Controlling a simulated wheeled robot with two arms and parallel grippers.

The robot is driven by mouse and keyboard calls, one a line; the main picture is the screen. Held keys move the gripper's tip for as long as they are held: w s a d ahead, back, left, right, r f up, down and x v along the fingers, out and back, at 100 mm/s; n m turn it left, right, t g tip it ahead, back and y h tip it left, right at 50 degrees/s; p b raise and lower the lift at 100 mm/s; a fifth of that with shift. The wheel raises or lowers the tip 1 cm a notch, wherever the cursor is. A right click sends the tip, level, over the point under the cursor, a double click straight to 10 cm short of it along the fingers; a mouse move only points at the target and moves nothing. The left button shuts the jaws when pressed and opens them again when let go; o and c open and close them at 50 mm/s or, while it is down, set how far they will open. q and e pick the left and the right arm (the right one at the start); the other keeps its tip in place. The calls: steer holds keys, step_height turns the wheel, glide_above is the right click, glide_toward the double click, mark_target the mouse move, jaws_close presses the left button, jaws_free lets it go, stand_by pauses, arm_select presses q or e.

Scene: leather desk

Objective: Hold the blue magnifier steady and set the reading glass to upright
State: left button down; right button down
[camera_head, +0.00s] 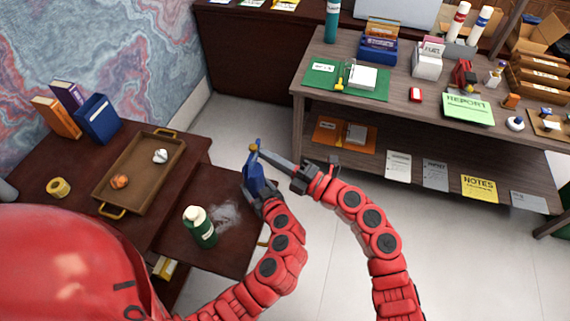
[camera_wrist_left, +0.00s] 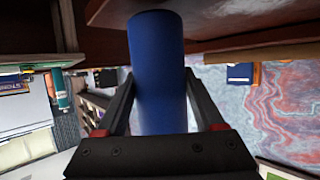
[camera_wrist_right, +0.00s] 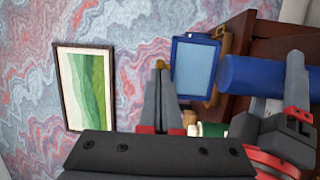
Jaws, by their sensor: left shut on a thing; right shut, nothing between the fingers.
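The blue magnifier (camera_head: 254,178) is held up off the desk near the middle of the head view. My left gripper (camera_head: 262,191) is shut on its blue cylindrical handle, which fills the space between the fingers in the left wrist view (camera_wrist_left: 157,75). A blue rectangular frame with a pale pane, seemingly the reading glass (camera_wrist_right: 195,68), shows left of the handle (camera_wrist_right: 262,75) in the right wrist view. A small brass-coloured knob (camera_wrist_right: 160,64) is at the tips of my right gripper (camera_head: 262,153), which is shut and empty; I cannot tell whether they touch.
A dark desk at left holds a brown tray (camera_head: 104,193) with crumpled balls, books (camera_head: 56,118), a blue bin (camera_head: 97,121), yellow tape (camera_head: 58,187) and a green bottle (camera_head: 201,228). A shelf table (camera_head: 402,111) with stationery stands at right. Open floor lies between.

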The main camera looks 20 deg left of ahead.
steer(key=shift+w+a, duration=0.1)
steer(key=shift+a, duration=0.2)
steer(key=shift+w+a+r, duration=0.1)
steer(key=shift+a+r, duration=0.1)
steer(key=shift+a, duration=0.35)
steer(key=shift+a+r, duration=0.2)
steer(key=shift+a, duration=0.35)
arm_select(q)
jaws_free()
arm_select(e)
steer(key=r+v, duration=0.1)
steer(key=v, duration=1.3)
steer(key=shift+d+r, duration=0.2)
steer(key=shift+r, duration=0.15)
steer(key=shift+w, duration=0.15)
